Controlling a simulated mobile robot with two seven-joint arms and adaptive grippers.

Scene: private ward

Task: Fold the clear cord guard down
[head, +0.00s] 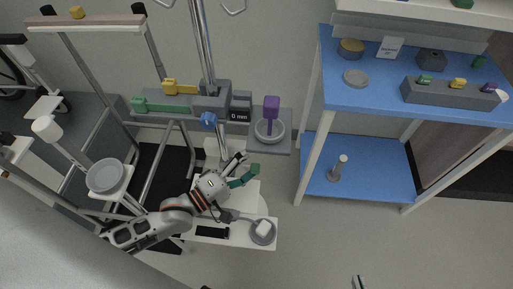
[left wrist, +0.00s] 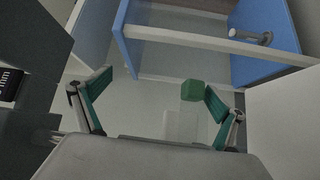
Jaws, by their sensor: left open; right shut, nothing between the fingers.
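The clear cord guard (left wrist: 184,126) shows as a faint see-through panel in the left wrist view, with a green tab (left wrist: 193,90) at its top. The tab also shows in the head view (head: 255,168), above the white shelf; the clear panel is hard to make out there. The guard seems to stand up. My left gripper (head: 244,168) is open over the shelf, its fingers near the tab. In the left wrist view (left wrist: 159,80) the tab is close to the right finger; I cannot tell if they touch. My right gripper (head: 359,282) barely shows at the bottom edge, shut and empty.
The white shelf (head: 265,207) carries a black phone (head: 212,232) and a round grey dish (head: 263,231). A metal pole (head: 203,45) rises behind, with a purple-handled item (head: 271,110) beside it. A blue shelf unit (head: 385,85) stands right. Floor between is clear.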

